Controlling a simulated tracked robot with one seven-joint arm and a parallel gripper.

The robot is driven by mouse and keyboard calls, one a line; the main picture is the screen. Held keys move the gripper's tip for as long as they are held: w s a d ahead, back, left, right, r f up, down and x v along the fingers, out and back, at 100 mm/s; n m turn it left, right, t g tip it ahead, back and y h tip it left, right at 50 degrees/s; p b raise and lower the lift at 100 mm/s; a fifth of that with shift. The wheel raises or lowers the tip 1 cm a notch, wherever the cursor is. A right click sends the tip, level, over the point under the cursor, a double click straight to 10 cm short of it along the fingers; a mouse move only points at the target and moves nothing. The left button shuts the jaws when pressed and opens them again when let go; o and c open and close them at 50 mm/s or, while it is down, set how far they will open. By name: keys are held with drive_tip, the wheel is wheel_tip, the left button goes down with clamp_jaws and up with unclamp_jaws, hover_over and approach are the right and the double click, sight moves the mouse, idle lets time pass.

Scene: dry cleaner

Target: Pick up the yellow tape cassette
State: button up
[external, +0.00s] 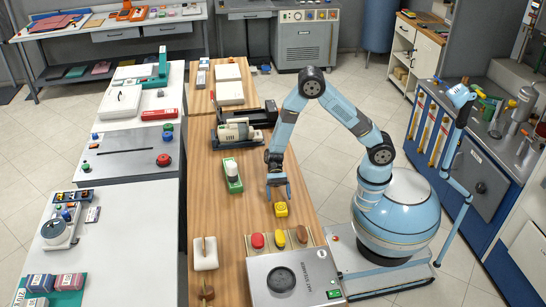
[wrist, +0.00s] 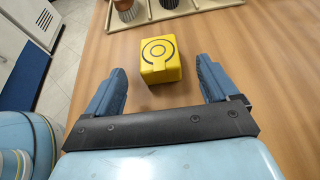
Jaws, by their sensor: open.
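The yellow tape cassette (external: 281,209) is a small yellow block on the wooden table (external: 228,267). In the wrist view the cassette (wrist: 160,58) shows a dark ring mark on its top face. My gripper (external: 278,190) is just behind the cassette in the external view, pointing down. In the wrist view my gripper (wrist: 162,80) is open, with one blue finger on each side of the gap. The cassette stands beyond the fingertips, roughly centred between them, with no contact visible.
A green and white object (external: 232,176) lies to the left. A white block with a stick (external: 205,254) is at front left. Bare wood surrounds the cassette.

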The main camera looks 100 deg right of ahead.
sight(280, 204)
drive_tip(key=shift+x, duration=3.45)
drive_tip(key=shift+s+f, duration=0.1)
drive_tip(key=shift+c, duration=0.3)
drive_tip(key=c, duration=1)
